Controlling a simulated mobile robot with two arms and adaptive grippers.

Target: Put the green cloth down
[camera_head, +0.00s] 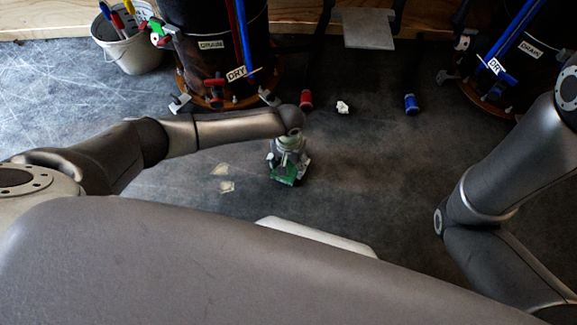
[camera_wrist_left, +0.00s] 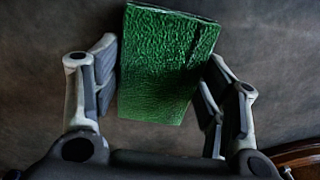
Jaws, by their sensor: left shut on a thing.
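My left gripper (camera_head: 289,163) reaches in from the left and points down over the dark floor, near the middle of the head view. It is shut on the green cloth (camera_head: 285,174). In the left wrist view the green cloth (camera_wrist_left: 165,65) is a textured green block between the two fingers of my left gripper (camera_wrist_left: 160,85). The head view does not make clear whether the cloth touches the floor. My right arm shows at the right, but its gripper is out of view.
A red cap (camera_head: 306,99), a white crumpled piece (camera_head: 342,107) and a blue cap (camera_head: 411,104) lie on the floor beyond the gripper. Two black filter housings (camera_head: 215,45) (camera_head: 525,50) and a grey bucket (camera_head: 130,50) stand behind. Pale scraps (camera_head: 222,169) lie left of the gripper.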

